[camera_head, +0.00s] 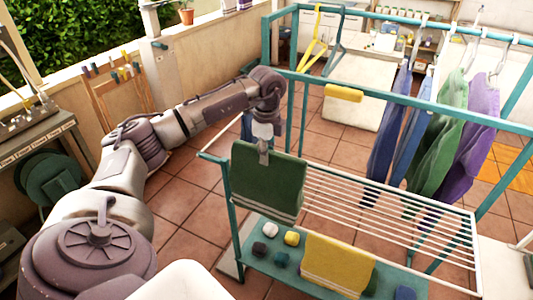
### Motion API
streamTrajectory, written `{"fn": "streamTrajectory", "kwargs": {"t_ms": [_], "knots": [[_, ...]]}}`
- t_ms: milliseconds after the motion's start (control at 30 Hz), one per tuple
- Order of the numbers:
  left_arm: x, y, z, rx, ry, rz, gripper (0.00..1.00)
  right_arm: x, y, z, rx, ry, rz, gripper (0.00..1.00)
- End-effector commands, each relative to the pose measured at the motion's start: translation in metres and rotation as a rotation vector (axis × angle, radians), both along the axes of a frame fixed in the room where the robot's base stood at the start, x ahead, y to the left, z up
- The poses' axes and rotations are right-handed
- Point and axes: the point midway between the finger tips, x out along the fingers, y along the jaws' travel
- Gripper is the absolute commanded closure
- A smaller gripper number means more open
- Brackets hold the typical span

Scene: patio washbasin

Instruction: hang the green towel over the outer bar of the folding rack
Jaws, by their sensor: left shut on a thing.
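The green towel (268,187) hangs flat, like a panel, at the left end of the folding rack (345,193). My left gripper (263,152) is shut on the towel's top edge from above. The towel covers part of the rack's near left side and the ends of its white bars. I cannot tell whether the towel touches or straddles the outer bar behind it. A yellow towel (338,264) hangs over the near side of the same rack, to the right of the green one. My right gripper is out of view.
A teal clothes rail (408,98) with blue, green and purple garments (474,142) stands behind the rack. Small coloured lumps (291,238) lie on the rack's lower shelf. A low wall with a wooden stand (112,90) is at left. Tiled floor (180,200) is open left of the rack.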

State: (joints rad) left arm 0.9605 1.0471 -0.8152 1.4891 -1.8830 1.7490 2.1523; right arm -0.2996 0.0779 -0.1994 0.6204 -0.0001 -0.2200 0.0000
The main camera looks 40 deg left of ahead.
Motion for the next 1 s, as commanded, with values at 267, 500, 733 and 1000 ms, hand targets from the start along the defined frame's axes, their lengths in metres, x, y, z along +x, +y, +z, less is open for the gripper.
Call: {"fn": "streamTrajectory", "kwargs": {"t_ms": [267,500,733,1000], "knots": [[0.000,0.000,-0.013,0.000,0.000,0.000,1.00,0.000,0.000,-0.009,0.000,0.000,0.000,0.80],[0.000,0.000,-0.042,-0.001,0.001,0.000,1.00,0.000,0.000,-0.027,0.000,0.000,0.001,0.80],[0.000,0.000,-0.069,-0.001,0.000,0.000,1.00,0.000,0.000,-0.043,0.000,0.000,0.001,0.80],[0.000,0.000,-0.102,0.000,-0.001,-0.001,1.00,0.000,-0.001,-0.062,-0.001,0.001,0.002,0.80]]}}
